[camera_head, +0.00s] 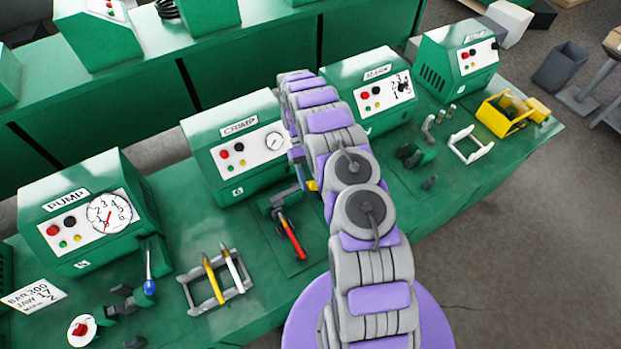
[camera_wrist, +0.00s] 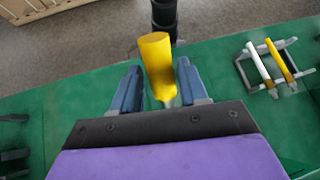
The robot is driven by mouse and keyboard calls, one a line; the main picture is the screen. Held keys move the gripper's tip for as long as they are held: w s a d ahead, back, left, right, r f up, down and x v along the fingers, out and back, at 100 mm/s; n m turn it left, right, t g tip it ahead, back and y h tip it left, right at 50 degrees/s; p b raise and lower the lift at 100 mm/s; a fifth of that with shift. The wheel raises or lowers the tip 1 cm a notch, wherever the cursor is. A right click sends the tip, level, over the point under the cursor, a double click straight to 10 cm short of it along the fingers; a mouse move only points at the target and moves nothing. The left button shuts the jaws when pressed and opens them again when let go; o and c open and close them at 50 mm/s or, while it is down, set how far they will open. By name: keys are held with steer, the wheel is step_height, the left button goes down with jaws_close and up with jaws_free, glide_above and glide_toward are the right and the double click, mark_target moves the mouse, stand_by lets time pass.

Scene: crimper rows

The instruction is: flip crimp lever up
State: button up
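The crimp machine is a green box (camera_head: 242,150) labelled CRIMP, with a dial and coloured buttons. In front of it stands a dark fixture with a red-handled lever (camera_head: 291,240) that slopes down toward the front. My gripper (camera_head: 303,180) is near the right front corner of this box, partly hidden by my arm, above and right of the fixture. In the wrist view, my gripper's two blue fingers (camera_wrist: 158,80) are apart. A yellow cylinder (camera_wrist: 155,60) stands between them, with a visible gap on the right; I cannot tell what it belongs to.
A rack (camera_head: 190,300) holding yellow and white tools lies left of the lever; it also shows in the wrist view (camera_wrist: 246,78). The pump box (camera_head: 85,215) is at left, the mark box (camera_head: 372,90) at right. A yellow bin (camera_head: 498,118) is farther right.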

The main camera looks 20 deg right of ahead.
steer(key=shift+o, duration=1.1)
steer(key=shift+r, duration=0.1)
step_height(320, 180, up, 4)
steer(key=p, duration=0.3)
steer(key=shift+p, duration=0.35)
steer(key=shift+s+f+b, duration=0.3)
steer(key=shift+s+b, duration=0.05)
steer(key=shift+b, duration=0.1)
steer(key=shift+s+a, duration=0.1)
steer(key=shift+s, duration=0.25)
steer(key=s+a+r+b, duration=0.1)
steer(key=s+a+b, duration=0.2)
steer(key=s, duration=1.1)
steer(key=shift+s+r, duration=0.15)
steer(key=shift+r, duration=0.05)
steer(key=shift+c, duration=0.2)
